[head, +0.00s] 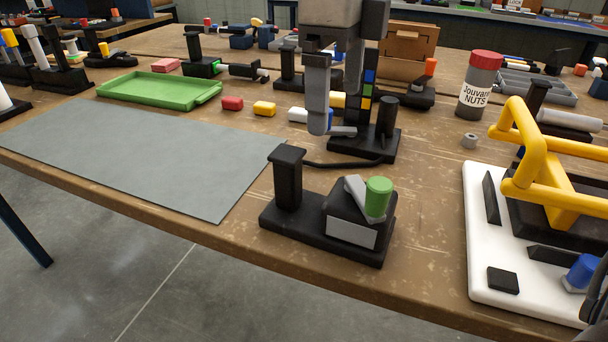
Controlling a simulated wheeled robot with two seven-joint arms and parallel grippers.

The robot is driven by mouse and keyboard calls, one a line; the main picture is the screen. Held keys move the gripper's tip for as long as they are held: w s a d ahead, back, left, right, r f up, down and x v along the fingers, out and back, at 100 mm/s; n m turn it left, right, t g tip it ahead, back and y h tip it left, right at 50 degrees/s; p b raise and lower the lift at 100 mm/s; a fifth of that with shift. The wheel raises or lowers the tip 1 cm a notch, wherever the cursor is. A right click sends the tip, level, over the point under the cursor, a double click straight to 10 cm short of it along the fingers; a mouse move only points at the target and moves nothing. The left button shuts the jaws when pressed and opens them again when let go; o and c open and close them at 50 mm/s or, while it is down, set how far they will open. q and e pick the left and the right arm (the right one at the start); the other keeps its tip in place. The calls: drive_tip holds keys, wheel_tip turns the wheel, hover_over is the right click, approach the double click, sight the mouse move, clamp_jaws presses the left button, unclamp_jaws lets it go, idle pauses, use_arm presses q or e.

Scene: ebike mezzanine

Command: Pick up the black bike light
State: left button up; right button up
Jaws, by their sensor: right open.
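My right gripper (336,105) comes down from the top centre, fingers pointing down and apart, with nothing seen between them. Just right of and close to it is a black stand (372,146) with coloured squares on its post and a short black cylinder (387,112). I cannot tell whether the fingers touch the stand. The black bike light is not clear to me; this cylinder, or the dark horizontal body (240,70) further back left, could be it. My left gripper is not in view.
A black fixture with a green knob (378,195) stands at the front. A grey mat (150,150) and green tray (160,92) lie left. A NUTS jar (478,88) and a white board (482,245) with a yellow frame (520,150) stand right.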

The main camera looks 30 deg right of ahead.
hover_over(339, 191)
drive_tip(key=w, duration=0.1)
wheel_tip(339, 191, down, 5)
drive_tip(key=shift+d+b, duration=0.1)
drive_tip(key=shift+b, duration=0.2)
wheel_tip(339, 191, down, 4)
drive_tip(key=shift+f, duration=0.65)
drive_tip(key=f, duration=0.2)
drive_tip(key=s+f, duration=0.1)
drive_tip(key=f, duration=0.1)
drive_tip(key=shift+f, duration=0.15)
drive_tip(key=shift+w+f, duration=0.1)
drive_tip(key=shift+f, duration=0.3)
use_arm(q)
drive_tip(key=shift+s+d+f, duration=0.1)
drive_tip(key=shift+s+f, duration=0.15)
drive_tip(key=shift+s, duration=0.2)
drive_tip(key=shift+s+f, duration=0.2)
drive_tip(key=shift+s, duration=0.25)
use_arm(e)
drive_tip(key=shift+r, duration=0.1)
drive_tip(key=c, duration=1.4)
